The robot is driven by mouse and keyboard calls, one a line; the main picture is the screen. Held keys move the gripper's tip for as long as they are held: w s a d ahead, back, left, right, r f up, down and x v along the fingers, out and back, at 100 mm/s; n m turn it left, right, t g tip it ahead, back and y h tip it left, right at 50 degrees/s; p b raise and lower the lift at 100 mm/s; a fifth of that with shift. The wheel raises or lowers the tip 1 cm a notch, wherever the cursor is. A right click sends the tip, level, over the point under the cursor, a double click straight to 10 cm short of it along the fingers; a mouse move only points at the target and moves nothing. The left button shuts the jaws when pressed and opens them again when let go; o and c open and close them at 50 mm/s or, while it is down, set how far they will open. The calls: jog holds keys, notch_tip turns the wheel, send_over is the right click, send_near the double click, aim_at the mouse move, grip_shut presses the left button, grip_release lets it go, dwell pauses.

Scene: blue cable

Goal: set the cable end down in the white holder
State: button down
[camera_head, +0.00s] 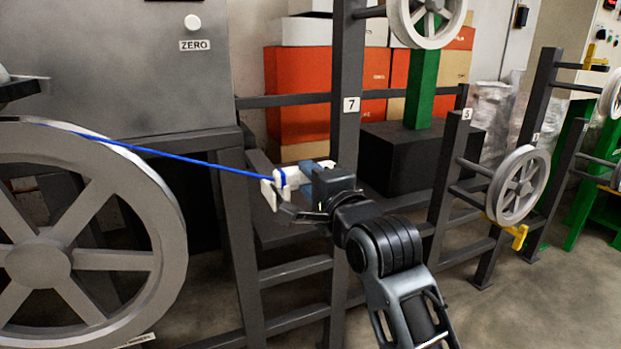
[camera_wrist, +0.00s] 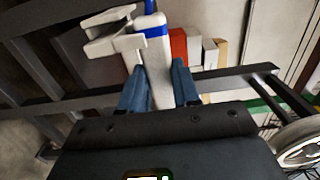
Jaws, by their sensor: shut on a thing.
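The cable end (camera_head: 291,176) is a white block with a blue band. The taut blue cable (camera_head: 180,157) runs from it up left to the large grey wheel. In the wrist view the cable end (camera_wrist: 157,75) sits between the blue fingers of my gripper (camera_wrist: 158,88), which is shut on it. The white holder (camera_head: 284,208) shows just below the cable end in the head view. In the wrist view the holder (camera_wrist: 108,38), with its pronged arms, lies close left of the cable end. I cannot tell whether they touch. My gripper (camera_head: 313,185) partly hides this area.
A dark post (camera_head: 348,130) marked 7 and a dark frame stand right behind my gripper. The large grey wheel (camera_head: 168,215) fills the left. Orange boxes (camera_head: 300,95) stand behind. Another rack with a small wheel (camera_head: 519,185) is at the right. Floor shows between the racks.

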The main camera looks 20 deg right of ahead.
jog(key=shift+f+b, duration=0.3)
jog(key=shift+f, duration=0.45)
dwell(0.7)
jog(key=c, duration=0.7)
grip_release()
jog(key=shift+c, duration=0.2)
jog(key=s+f+n+g, duration=0.1)
jog(key=s+f+n, duration=0.3)
jog(key=s, duration=0.5)
jog(key=s+f+n, duration=0.2)
jog(key=s+f, duration=0.5)
jog(key=s, duration=0.3)
jog(key=s+f+n+g, duration=0.1)
jog(key=s+f+n, duration=0.3)
jog(key=s, duration=0.5)
jog(key=s+f+n+g, duration=0.1)
jog(key=s+n, duration=0.6)
jog(key=s, duration=1.5)
jog(key=shift+n+b, duration=0.3)
jog(key=shift+n, duration=0.1)
